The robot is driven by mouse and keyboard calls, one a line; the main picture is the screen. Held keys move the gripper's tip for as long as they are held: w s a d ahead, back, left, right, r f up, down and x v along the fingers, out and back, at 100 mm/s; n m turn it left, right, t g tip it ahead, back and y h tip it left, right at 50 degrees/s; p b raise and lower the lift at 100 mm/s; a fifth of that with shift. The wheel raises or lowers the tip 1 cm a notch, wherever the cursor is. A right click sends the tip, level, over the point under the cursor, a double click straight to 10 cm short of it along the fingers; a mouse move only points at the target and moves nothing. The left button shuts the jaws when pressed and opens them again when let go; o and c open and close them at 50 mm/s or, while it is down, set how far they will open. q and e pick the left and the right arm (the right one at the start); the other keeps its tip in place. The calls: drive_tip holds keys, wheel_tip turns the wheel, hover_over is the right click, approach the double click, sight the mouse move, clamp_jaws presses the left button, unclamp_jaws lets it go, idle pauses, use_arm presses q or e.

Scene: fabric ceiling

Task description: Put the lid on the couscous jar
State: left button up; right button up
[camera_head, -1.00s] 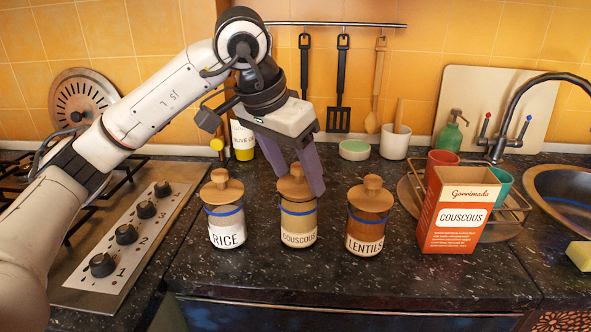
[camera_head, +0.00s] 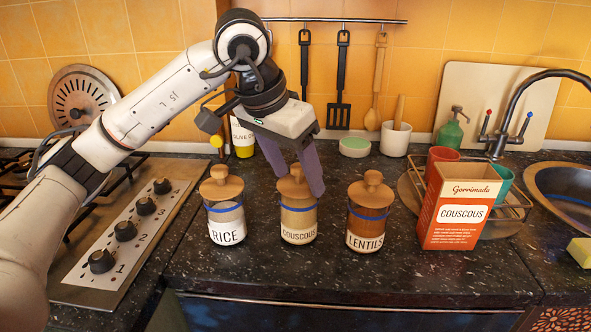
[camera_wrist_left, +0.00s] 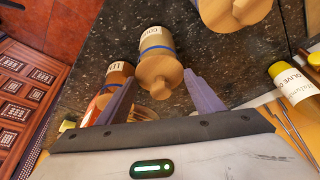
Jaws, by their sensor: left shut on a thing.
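The couscous jar (camera_head: 298,221) stands upright in the middle of the counter, between the rice jar and the lentils jar. Its wooden lid (camera_head: 289,189) is at the jar's mouth, roughly level; I cannot tell whether a small gap remains beneath it. My left gripper (camera_head: 309,178) reaches down from behind and is shut on this lid. In the left wrist view, the lid (camera_wrist_left: 158,76) sits between the two purple fingers (camera_wrist_left: 163,88), with the couscous jar (camera_wrist_left: 153,40) beyond it. My right gripper does not show.
The lidded rice jar (camera_head: 226,222) and lentils jar (camera_head: 366,225) stand close on either side. A couscous box (camera_head: 458,215) stands right of them, before a rack with cups. The stove (camera_head: 130,235) is at left. The counter in front of the jars is clear.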

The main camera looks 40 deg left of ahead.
use_arm(q)
drive_tip(key=o, duration=1.1)
drive_tip(key=shift+o, duration=0.5)
drive_tip(key=o, duration=0.4)
drive_tip(key=shift+c, duration=0.2)
